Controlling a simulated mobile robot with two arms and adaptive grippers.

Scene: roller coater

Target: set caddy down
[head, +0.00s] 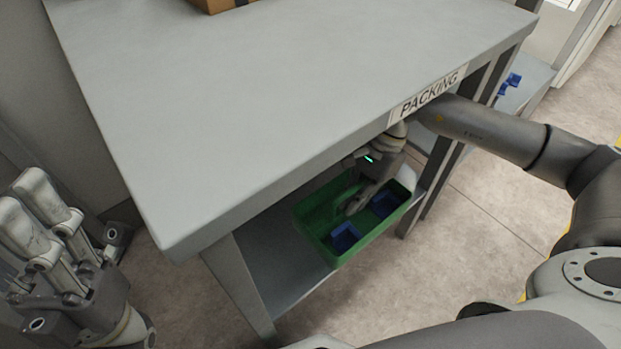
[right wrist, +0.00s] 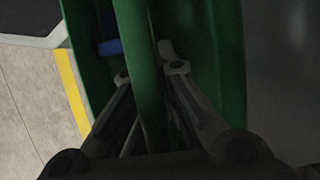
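The green caddy (head: 327,256) is under the table top, at the lower shelf (head: 283,262) of the packing table, with its front side near or over the shelf's front edge. I cannot tell whether its base touches the shelf. Blue pieces (head: 345,237) lie inside it. My right gripper (head: 355,204) reaches in under the table top and is shut on the caddy's handle; the right wrist view shows the green handle (right wrist: 142,50) between the two fingers. My left gripper (head: 38,220) is empty at the left, away from the caddy; its finger opening is unclear.
The grey table top (head: 290,75) overhangs the shelf, with a "PACKING" label (head: 428,94) on its edge and a cardboard box (head: 218,5) at the back. A table leg (head: 237,285) stands left of the caddy. A second bench with blue items (head: 510,84) stands at the upper right.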

